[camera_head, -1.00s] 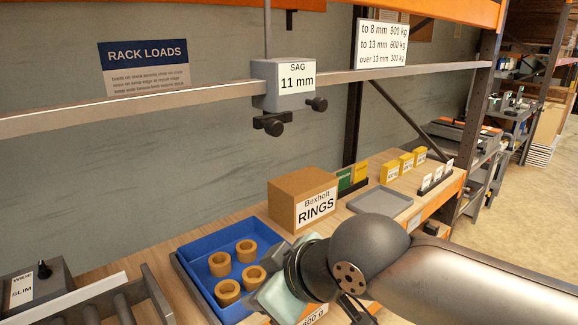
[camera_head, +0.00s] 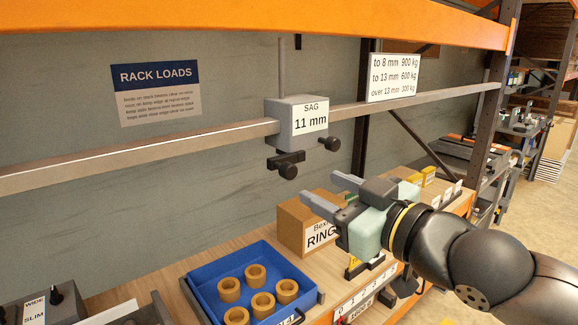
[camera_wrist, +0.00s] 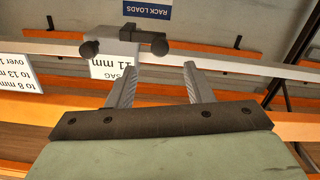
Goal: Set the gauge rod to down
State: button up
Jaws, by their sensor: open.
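The sag gauge (camera_head: 292,118) is a grey box labelled "SAG 11 mm" on the long shelf beam. Its thin grey rod (camera_head: 283,68) stands upright from the top of the box. A dark clamp piece with a black knob (camera_head: 287,170) hangs under the box, and another black knob (camera_head: 331,144) sticks out at the right. My gripper (camera_head: 321,188) is open and empty, below and right of the gauge, apart from it. In the wrist view, the gauge's dark clamp and knobs (camera_wrist: 126,42) appear upside down beyond my open fingers (camera_wrist: 160,72).
The beam (camera_head: 140,155) runs across the view, with an orange beam (camera_head: 250,22) above. Below stand a blue tray (camera_head: 205,285) with several rings, and a cardboard box (camera_head: 292,228) behind my gripper. A load sign (camera_head: 395,77) is right of the gauge.

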aim_at(292, 173)
jog(key=p+x, duration=0.1)
jog(key=x, duration=0.9)
jog(key=shift+s, duration=0.1)
